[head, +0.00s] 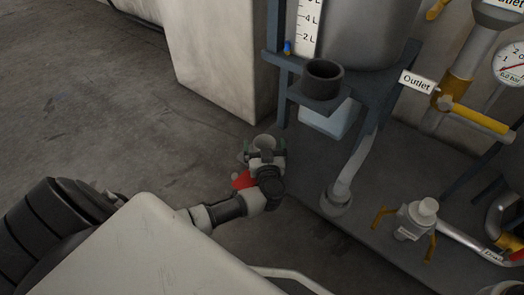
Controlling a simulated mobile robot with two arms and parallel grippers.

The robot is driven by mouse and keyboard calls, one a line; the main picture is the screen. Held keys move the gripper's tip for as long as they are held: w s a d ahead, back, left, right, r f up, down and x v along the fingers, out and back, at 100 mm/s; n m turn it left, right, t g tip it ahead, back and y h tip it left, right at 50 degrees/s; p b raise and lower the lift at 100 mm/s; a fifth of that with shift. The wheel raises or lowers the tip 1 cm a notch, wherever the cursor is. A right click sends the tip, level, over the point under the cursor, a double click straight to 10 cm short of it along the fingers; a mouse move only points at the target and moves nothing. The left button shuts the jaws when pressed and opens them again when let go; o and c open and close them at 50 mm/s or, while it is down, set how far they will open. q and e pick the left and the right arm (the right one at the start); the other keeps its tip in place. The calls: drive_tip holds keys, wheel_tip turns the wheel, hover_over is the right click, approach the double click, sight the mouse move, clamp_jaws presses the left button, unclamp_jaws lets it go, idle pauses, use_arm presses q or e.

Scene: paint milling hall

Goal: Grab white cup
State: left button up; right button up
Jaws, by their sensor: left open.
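My right gripper is not in view.
A blue frame carries a grey tank (358,30) and a dark round holder (322,76) right of the gripper. A pale pipe (352,172), a valve (415,217) and a yellow-handled outlet (478,117) stand further right. Open floor (90,110) lies left.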

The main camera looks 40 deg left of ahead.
use_arm(q)
drive_tip(key=shift+r, duration=0.1)
drive_tip(key=shift+c, duration=0.5)
drive_tip(key=c, duration=0.9)
drive_tip(key=shift+o, duration=0.2)
